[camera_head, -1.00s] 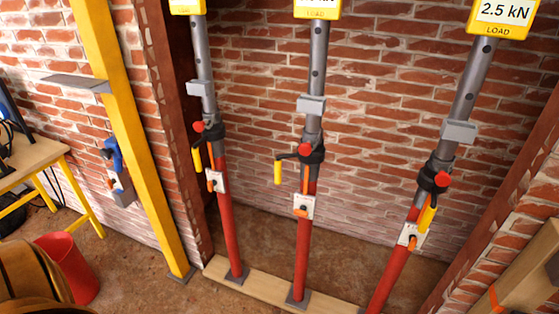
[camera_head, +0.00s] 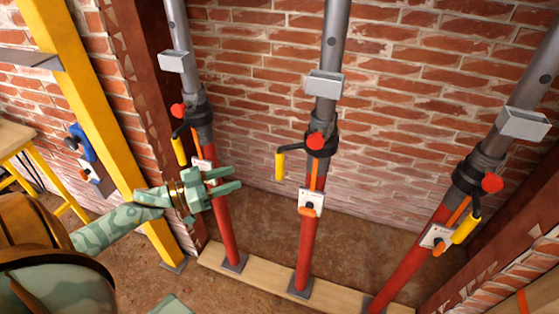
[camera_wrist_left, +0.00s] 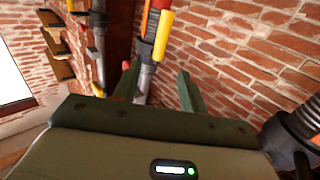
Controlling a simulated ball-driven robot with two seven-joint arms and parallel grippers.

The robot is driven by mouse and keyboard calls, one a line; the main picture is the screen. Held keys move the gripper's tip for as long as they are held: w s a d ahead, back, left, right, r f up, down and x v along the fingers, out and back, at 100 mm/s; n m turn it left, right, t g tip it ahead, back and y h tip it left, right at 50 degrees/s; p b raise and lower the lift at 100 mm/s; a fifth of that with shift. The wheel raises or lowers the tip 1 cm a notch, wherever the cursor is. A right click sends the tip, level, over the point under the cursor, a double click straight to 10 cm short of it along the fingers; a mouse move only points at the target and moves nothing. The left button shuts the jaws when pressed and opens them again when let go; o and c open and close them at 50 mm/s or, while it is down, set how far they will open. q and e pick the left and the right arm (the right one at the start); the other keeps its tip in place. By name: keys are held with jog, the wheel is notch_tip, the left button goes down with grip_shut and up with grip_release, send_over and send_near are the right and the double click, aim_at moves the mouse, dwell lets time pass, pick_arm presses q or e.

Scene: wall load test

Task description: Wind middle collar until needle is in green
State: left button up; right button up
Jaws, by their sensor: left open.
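The middle prop has a red lower tube (camera_head: 304,250), a grey upper tube (camera_head: 333,40) and a black collar (camera_head: 323,140). A red knob (camera_head: 315,140) and a yellow crank handle (camera_head: 280,165) are on the collar; the handle hangs to its left. No needle or green zone shows. My mint-green left gripper (camera_head: 237,179) is open and empty, left of the middle prop and overlapping the left prop in the picture. In the left wrist view, its fingers (camera_wrist_left: 156,75) are apart, with a prop's yellow handle (camera_wrist_left: 162,38) beyond them. My right gripper is not in view.
The left prop's collar (camera_head: 200,118) and the right prop's collar (camera_head: 474,172) stand on either side. The props stand along a wooden plank (camera_head: 265,282) before a brick wall. A yellow post (camera_head: 95,110) is at the left. Open space lies between the left and middle props.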

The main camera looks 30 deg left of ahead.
aim_at(280, 163)
pick_arm(q)
jog(key=b+x, duration=0.2)
jog(key=x, duration=1.3)
jog(key=shift+w+a+f, duration=0.1)
jog(key=shift+a+f, duration=0.05)
grip_shut()
